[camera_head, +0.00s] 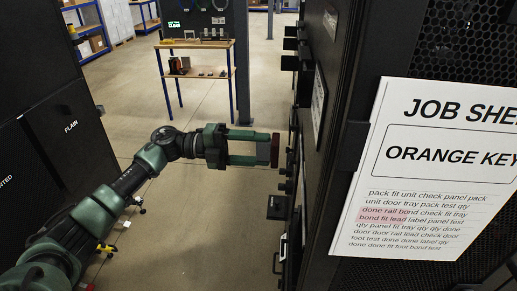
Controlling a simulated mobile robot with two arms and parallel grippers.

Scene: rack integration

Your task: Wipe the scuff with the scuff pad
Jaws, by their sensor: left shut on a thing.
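My left arm reaches in from the lower left, and my left gripper (264,150) is shut on the scuff pad (275,150). The pad is a small block with a dark red face turned to the right, toward the dark rack (335,110). The pad's face is close to the rack's side; I cannot tell whether it touches. I cannot make out the scuff in this view. My right gripper is not in view.
A job sheet (432,175) reading "ORANGE KEY" hangs on the rack at right, with a pinkish patch over some lines. A dark cabinet (60,150) stands at left. A wooden table (195,44) stands behind. The floor between is mostly open.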

